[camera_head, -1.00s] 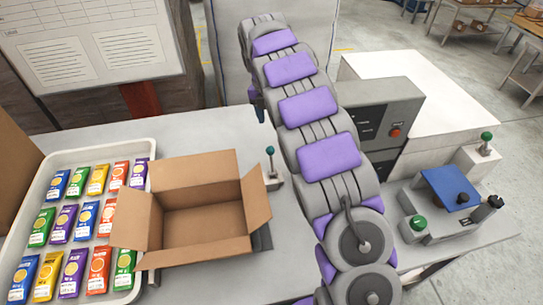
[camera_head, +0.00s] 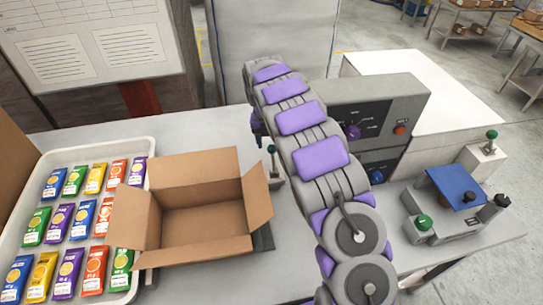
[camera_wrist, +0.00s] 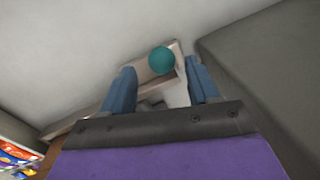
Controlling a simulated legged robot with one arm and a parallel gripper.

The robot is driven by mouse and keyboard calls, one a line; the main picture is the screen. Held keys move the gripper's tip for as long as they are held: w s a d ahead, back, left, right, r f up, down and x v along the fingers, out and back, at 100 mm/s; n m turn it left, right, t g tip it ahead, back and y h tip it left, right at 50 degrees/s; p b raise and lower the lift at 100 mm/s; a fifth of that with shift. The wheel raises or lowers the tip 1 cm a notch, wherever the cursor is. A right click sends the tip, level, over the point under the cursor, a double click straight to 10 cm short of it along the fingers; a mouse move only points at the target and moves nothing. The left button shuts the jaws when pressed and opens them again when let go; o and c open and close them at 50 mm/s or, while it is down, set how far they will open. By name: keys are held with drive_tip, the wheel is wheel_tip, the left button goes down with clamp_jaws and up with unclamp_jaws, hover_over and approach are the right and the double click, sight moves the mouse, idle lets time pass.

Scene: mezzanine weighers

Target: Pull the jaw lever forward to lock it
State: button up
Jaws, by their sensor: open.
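The jaw lever, a post with a round teal knob (camera_head: 271,149), stands on the table just right of the open cardboard box. In the wrist view the teal knob (camera_wrist: 161,60) sits between the two blue fingers, nearer their tips. My gripper (camera_wrist: 160,68) is open around it, with a gap on either side. In the head view my gripper (camera_head: 259,136) shows only in part, next to the knob, since my arm hides the rest. The lever's base is partly covered by my arm.
The open cardboard box (camera_head: 147,222) stands close left of the lever. A white tray (camera_head: 138,143) of colourful packets lies further left. A grey control box (camera_head: 410,93) with a red button stands behind my arm. A blue-plated device (camera_head: 452,188) stands at right.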

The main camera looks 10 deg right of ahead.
sight(273, 158)
drive_tip(key=f, duration=0.4)
drive_tip(key=d+f+b, duration=0.1)
drive_tip(key=f, duration=0.1)
drive_tip(key=shift+s+f, duration=0.1)
drive_tip(key=shift+f, duration=0.15)
drive_tip(key=shift+c, duration=0.3)
clamp_jaws()
